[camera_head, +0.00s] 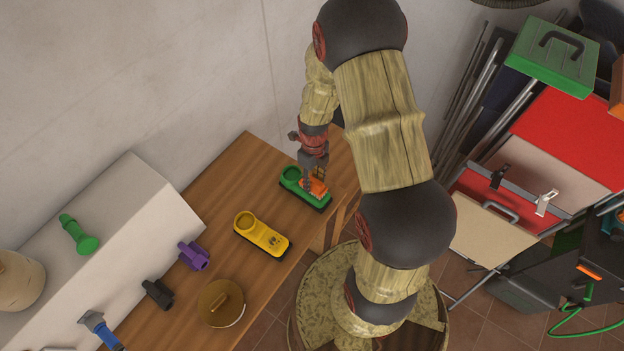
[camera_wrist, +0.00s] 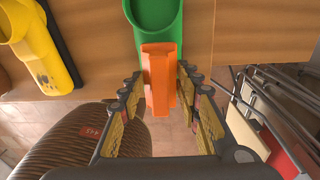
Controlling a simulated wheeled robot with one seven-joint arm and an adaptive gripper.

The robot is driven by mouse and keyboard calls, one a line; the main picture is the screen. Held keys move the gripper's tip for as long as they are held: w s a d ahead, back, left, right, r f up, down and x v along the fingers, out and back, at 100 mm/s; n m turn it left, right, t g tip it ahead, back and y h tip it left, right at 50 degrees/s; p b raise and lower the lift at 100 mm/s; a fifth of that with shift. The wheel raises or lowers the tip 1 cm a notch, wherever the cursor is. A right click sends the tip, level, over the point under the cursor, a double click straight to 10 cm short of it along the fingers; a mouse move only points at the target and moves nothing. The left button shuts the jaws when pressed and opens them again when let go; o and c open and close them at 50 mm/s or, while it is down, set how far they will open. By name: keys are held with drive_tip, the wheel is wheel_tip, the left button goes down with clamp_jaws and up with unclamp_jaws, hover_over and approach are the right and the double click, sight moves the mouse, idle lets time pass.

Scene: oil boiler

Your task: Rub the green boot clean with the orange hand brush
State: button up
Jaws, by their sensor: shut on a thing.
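The green boot (camera_head: 291,178) lies on the wooden table near its far right end. It also shows at the top of the wrist view (camera_wrist: 155,18). The orange hand brush (camera_head: 313,187) is at the boot's right part, over it or touching it; I cannot tell which. In the wrist view the orange brush (camera_wrist: 158,80) stands between the fingers of my gripper (camera_wrist: 158,95). My gripper also shows in the head view (camera_head: 314,178), coming down from above, shut on the brush. The brush's bristles and any dirt on the green boot are hidden.
A yellow boot (camera_head: 262,235) with dark marks lies left of the green boot. A purple object (camera_head: 193,255), a dark object (camera_head: 158,293) and a bucket (camera_head: 221,303) stand further along the table (camera_head: 225,215). A wall is behind; a chair is by the table's front edge.

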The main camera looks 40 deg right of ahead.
drive_tip(key=shift+s+d, duration=0.25)
drive_tip(key=shift+s, duration=0.6)
drive_tip(key=shift+w+a, duration=0.2)
drive_tip(key=shift+w, duration=0.35)
drive_tip(key=shift+w+a, duration=0.15)
drive_tip(key=shift+w, duration=0.4)
drive_tip(key=shift+s, duration=0.15)
drive_tip(key=shift+s+d+p, duration=0.2)
drive_tip(key=shift+s, duration=0.3)
drive_tip(key=shift+s+d+p, duration=0.15)
drive_tip(key=shift+s, duration=0.3)
drive_tip(key=shift+w+a+f, duration=0.1)
drive_tip(key=shift+w+a, duration=0.05)
drive_tip(key=shift+w, duration=0.4)
